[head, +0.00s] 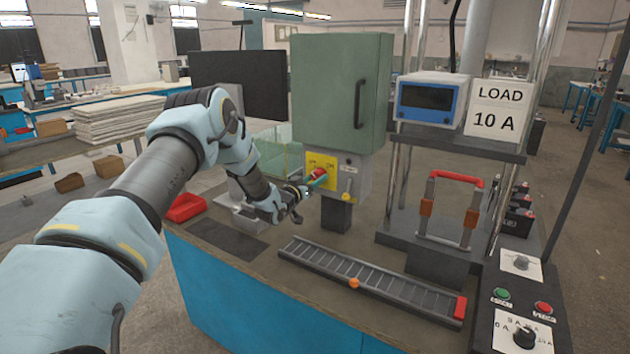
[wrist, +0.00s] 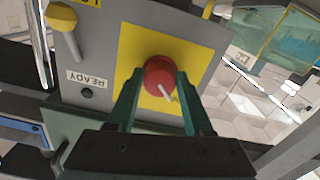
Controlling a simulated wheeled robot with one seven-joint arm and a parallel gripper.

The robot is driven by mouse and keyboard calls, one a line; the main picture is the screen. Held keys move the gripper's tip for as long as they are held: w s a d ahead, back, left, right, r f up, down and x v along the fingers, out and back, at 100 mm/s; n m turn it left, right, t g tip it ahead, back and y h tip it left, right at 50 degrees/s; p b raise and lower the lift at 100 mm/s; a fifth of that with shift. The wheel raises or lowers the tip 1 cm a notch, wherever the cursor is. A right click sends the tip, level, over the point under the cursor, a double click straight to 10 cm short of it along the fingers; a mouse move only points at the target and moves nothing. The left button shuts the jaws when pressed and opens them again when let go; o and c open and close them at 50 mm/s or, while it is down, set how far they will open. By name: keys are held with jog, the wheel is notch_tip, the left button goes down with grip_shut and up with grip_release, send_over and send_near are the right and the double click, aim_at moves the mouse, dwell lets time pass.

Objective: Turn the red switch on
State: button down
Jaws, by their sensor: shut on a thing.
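The red switch (head: 319,173) is a round red knob on a yellow plate (head: 317,162) on the grey panel under the green cabinet. In the wrist view the red switch (wrist: 158,76) sits between the two green fingers of my gripper (wrist: 160,82), with a pale pointer line toward the lower right. My gripper (head: 308,184) is shut on the knob's sides in front of the panel. Part of the plate's lettering is hidden behind the knob and fingers.
A yellow-tipped lever (head: 347,184) stands on the panel right of the plate. The green cabinet (head: 335,90) is above. A ladder-like rail (head: 370,280) lies in front on the bench, a red tray (head: 186,207) at left. A load stand (head: 450,240) stands right.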

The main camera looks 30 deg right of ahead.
jog(key=shift+f+b, duration=0.15)
jog(key=shift+b, duration=0.4)
jog(key=m+b, duration=1.8)
jog(key=b, duration=1.1)
jog(key=shift+w, duration=0.15)
jog(key=shift+r, duration=0.25)
jog(key=shift+c, duration=1.5)
grip_release()
jog(key=shift+a, duration=0.1)
